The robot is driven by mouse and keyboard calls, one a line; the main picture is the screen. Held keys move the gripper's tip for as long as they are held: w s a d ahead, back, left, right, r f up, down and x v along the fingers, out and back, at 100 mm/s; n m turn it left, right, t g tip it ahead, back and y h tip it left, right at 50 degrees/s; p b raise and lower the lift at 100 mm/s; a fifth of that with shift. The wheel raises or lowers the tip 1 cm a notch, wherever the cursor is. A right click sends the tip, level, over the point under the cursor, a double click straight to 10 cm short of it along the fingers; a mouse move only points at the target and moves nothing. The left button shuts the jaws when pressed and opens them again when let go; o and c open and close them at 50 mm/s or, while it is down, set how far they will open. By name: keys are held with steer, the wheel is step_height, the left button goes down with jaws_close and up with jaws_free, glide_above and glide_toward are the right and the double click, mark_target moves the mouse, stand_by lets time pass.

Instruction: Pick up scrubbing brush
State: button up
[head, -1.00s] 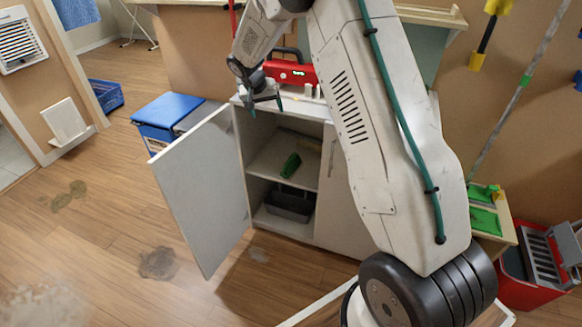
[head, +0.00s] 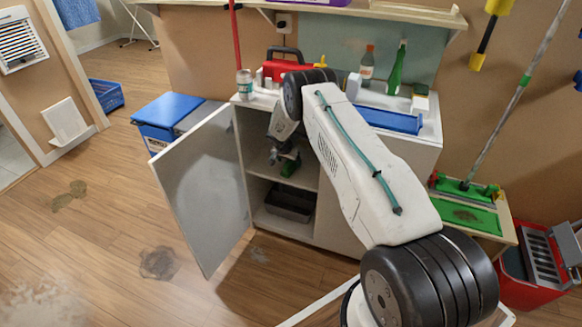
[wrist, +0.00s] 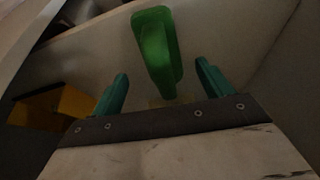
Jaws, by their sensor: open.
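The green scrubbing brush (head: 290,166) lies on the middle shelf inside the open cabinet (head: 247,160). In the wrist view the brush (wrist: 155,45) stretches away between and beyond my fingers, its near end close to the gap between them. My gripper (wrist: 162,85) is open, with one teal finger on each side of the brush's near end. No contact with the brush shows. In the head view my gripper (head: 277,157) is inside the cabinet at the brush, partly hidden by my arm.
The cabinet door (head: 203,190) stands open on the left. A dark bin (head: 290,203) sits on the lower shelf. A yellow object (wrist: 60,105) shows at the left in the wrist view. Bottles and a blue tray (head: 390,120) stand on the counter above.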

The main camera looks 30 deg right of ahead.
mark_target(291, 167)
steer(key=shift+w+d+x, duration=0.1)
steer(key=shift+w+x, duration=0.05)
steer(key=shift+x, duration=1)
steer(key=shift+w+d+x, duration=0.15)
steer(key=shift+x, duration=1.05)
steer(key=shift+r, duration=0.15)
steer(key=c, duration=1.1)
steer(key=shift+c, duration=0.2)
steer(key=shift+r, duration=0.15)
steer(key=shift+r, duration=0.3)
steer(key=s+a, duration=0.5)
steer(key=a, duration=0.2)
steer(key=s+a, duration=0.4)
steer(key=a, duration=0.4)
steer(key=shift+s+a+r, duration=0.15)
steer(key=shift+s+r, duration=0.2)
